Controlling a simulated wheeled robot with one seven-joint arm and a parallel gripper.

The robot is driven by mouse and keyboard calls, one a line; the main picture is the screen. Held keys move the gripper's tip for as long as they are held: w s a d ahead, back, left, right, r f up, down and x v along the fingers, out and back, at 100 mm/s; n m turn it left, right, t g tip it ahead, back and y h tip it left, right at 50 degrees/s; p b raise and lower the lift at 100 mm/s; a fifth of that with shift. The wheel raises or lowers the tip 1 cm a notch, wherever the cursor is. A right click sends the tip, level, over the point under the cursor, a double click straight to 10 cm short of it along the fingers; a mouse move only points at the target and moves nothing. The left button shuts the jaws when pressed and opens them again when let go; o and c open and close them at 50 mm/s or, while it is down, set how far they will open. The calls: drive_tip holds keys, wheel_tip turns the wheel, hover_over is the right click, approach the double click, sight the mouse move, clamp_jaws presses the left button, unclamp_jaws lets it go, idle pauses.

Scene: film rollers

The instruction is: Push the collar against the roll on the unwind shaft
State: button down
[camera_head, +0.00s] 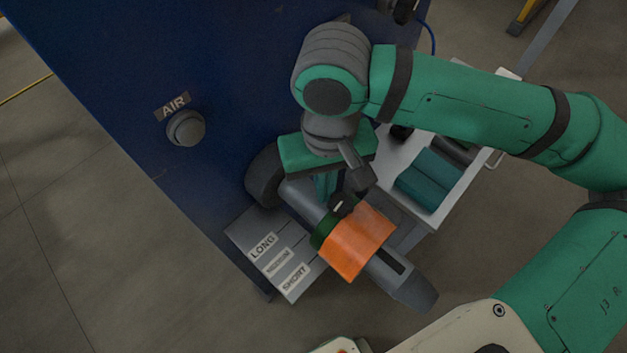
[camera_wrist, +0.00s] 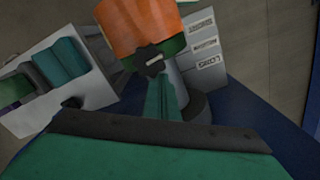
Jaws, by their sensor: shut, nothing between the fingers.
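The orange roll (camera_head: 358,243) sits on the grey unwind shaft (camera_head: 405,284), which sticks out from the blue machine. A dark green collar (camera_head: 321,234) with a black knob (camera_head: 342,205) is around the shaft at the roll's machine-side end. In the wrist view the collar (camera_wrist: 172,48) lies along the edge of the roll (camera_wrist: 138,20), with no clear gap between them. My gripper (camera_head: 327,192) is shut and empty beside the shaft, on the machine side of the collar. Its fingertips (camera_wrist: 161,80) point towards the knob (camera_wrist: 151,61); I cannot tell whether they touch.
A grey plate labelled LONG, MEDIUM and SHORT (camera_head: 270,258) lies left of the shaft. The blue machine panel (camera_head: 110,70) with an AIR knob (camera_head: 186,128) is close behind my gripper.

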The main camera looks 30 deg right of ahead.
drive_tip(key=shift+w, duration=0.1)
drive_tip(key=shift+w+a, duration=0.25)
drive_tip(key=shift+w, duration=0.4)
wheel_tip(320, 180, up, 9)
idle(0.8)
idle(0.5)
